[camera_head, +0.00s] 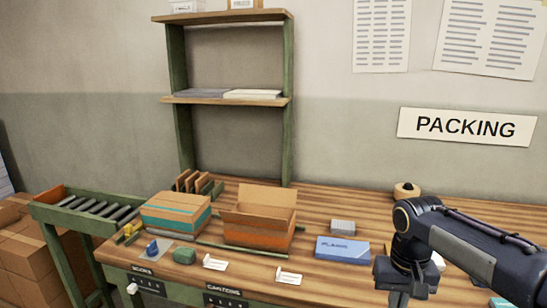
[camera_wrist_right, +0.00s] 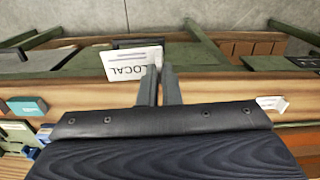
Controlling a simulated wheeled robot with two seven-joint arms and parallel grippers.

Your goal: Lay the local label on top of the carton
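A white label printed LOCAL (camera_wrist_right: 127,66) is at the fingertips of my right gripper (camera_wrist_right: 160,68) in the right wrist view. The fingers are close together, and the label's edge appears pinched between them. In the head view my right gripper (camera_head: 398,297) hangs at the lower right, its fingertips cut off by the bottom edge. A brown carton (camera_head: 262,237) with raised flaps stands mid-table, left of the gripper and apart from it. A closed carton with teal bands (camera_head: 176,214) stands further left. My left gripper is not in view.
A blue box (camera_head: 343,250) and a small grey block (camera_head: 343,227) lie between the open carton and my right arm. Two white cards (camera_head: 215,264) (camera_head: 289,277) lie near the table's front edge. A green-framed shelf (camera_head: 228,100) rises behind. A roller stand (camera_head: 95,208) is left.

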